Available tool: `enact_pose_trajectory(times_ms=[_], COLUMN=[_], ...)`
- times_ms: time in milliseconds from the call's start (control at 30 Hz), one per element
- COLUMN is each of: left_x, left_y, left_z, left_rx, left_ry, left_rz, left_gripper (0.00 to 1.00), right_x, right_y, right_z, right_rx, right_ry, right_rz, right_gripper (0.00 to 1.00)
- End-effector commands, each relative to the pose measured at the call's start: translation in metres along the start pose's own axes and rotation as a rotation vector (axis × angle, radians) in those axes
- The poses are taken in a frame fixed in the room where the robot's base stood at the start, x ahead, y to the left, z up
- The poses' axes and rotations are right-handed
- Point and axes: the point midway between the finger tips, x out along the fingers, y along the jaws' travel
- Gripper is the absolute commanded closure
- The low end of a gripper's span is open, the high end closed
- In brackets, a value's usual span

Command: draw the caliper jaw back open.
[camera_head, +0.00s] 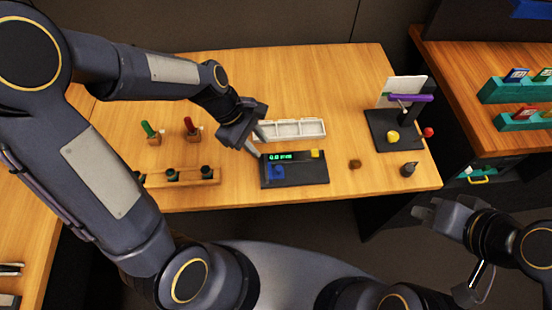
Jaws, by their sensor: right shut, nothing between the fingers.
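A dark flat device (312,176) with a green digit display lies near the front edge of the table. It carries a blue block (277,171) at its left and a small yellow block (315,153) at its back right. This looks like the caliper, but its jaws are too small to tell apart. My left gripper (257,141) is above and just behind the device's left end, its two fingers apart with nothing seen between them. I cannot tell whether a fingertip touches the device. My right gripper (422,214) is shut and empty, off the table's front right corner.
A white compartment tray (290,129) lies behind the device. A wooden rack (180,177) and green and red-handled tools (149,131) stand left. A black stand (380,134) with a purple bar (410,97) is at the right. A small brown piece (355,163) and dark knob (408,169) lie near it.

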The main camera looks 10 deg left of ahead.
Motion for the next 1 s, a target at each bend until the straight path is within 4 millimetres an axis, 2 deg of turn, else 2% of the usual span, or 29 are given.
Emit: enact_pose_trajectory(times_ms=[100, 200, 367, 700, 833, 1000], left_x=[0.025, 0.037, 0.053, 0.104, 0.115, 0.118], left_y=[0.009, 0.012, 0.011, 0.006, 0.006, 0.005], left_z=[-0.002, -0.004, -0.005, -0.006, -0.006, -0.006], left_rx=[-0.139, -0.203, -0.228, -0.225, -0.224, -0.223], left_ry=[0.012, 0.022, 0.026, 0.024, 0.024, 0.024], left_rz=[-0.059, -0.077, -0.086, -0.085, -0.083, -0.082], left_gripper=[0.72, 0.72, 0.72, 0.72, 0.72, 0.72], right_x=[-0.005, -0.006, -0.005, -0.004, -0.004, -0.004], right_y=[-0.002, -0.003, -0.003, -0.002, -0.002, -0.002], right_z=[-0.003, -0.003, -0.003, -0.002, -0.002, -0.002], right_rx=[0.0, 0.0, 0.0, 0.0, 0.0, 0.0], right_ry=[0.0, 0.0, 0.0, 0.0, 0.0, 0.0], right_rz=[0.0, 0.0, 0.0, 0.0, 0.0, 0.0], right_gripper=[1.0, 1.0, 1.0, 1.0, 1.0, 1.0])
